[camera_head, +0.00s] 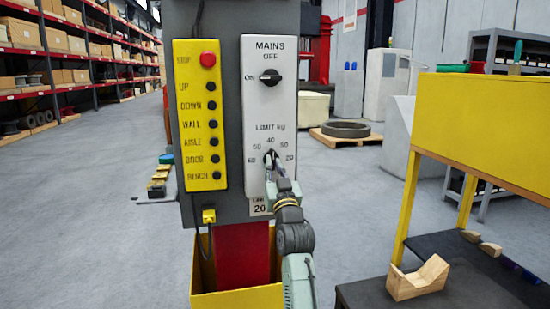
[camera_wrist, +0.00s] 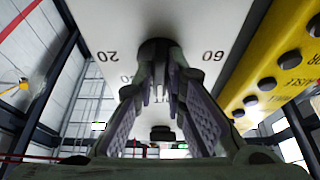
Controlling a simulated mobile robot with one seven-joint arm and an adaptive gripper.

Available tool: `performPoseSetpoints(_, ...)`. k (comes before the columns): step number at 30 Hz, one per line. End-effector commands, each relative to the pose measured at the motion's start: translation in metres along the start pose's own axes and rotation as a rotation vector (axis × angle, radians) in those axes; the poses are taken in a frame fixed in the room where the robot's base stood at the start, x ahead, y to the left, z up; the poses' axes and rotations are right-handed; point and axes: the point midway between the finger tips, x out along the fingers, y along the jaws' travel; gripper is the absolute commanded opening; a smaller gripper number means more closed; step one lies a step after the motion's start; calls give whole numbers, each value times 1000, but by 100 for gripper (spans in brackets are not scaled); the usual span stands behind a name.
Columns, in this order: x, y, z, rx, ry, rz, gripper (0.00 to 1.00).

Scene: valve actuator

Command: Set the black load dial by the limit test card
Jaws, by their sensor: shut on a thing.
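The black load dial (camera_head: 270,155) sits low on the white control panel (camera_head: 257,100), below the words LIMIT kg and amid numbers from 60 at left to 20 at right. In the wrist view the dial (camera_wrist: 155,46) lies between my fingertips, which hide most of it; I cannot tell where it points. My gripper (camera_head: 271,164) is shut on the dial, and its fingers (camera_wrist: 158,62) also fill the middle of the wrist view.
A black mains knob (camera_head: 271,77) is higher on the same panel. A yellow button box (camera_head: 201,115) with a red stop button stands to the left. A yellow bench frame (camera_head: 480,125) and a wooden block (camera_head: 418,279) are at the right.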

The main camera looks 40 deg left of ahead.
Motion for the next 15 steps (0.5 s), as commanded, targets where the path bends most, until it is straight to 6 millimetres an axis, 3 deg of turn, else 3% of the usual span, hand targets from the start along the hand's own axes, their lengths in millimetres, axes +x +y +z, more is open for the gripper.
performPoseSetpoints(1, 3, -4, -8, 42, 3, 13, 0)
performPoseSetpoints(15, 3, -7, -7, 455, 6, 183, 0)
